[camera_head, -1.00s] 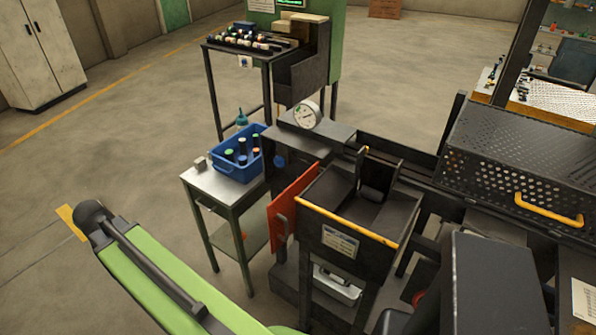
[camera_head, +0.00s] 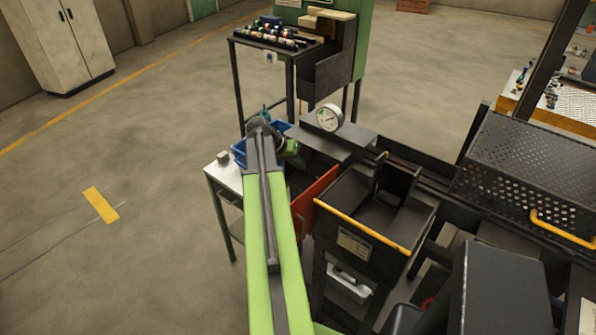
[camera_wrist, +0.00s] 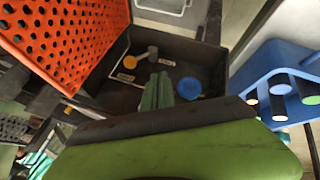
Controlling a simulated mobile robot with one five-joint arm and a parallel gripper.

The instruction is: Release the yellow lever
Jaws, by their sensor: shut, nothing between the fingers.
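In the wrist view, a small round yellow part (camera_wrist: 130,62) with a grey bar beside it sits on a dark panel; it may be the yellow lever, but I cannot tell for sure. A blue round knob (camera_wrist: 188,88) sits on the same panel, to the right. The teal fingers of my gripper (camera_wrist: 158,92) are shut and empty. In the picture they lie between the yellow part and the blue knob, and I see no clear contact. In the head view my arm hides most of the gripper, and the yellow part is not visible.
A blue bin (camera_wrist: 260,65) with several bottles stands to the right in the wrist view, near the gripper. An orange perforated panel (camera_wrist: 65,40) is at the left. In the head view, a gauge (camera_head: 329,118) and a yellow-edged dark hopper (camera_head: 362,227) stand close by. The floor at left is clear.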

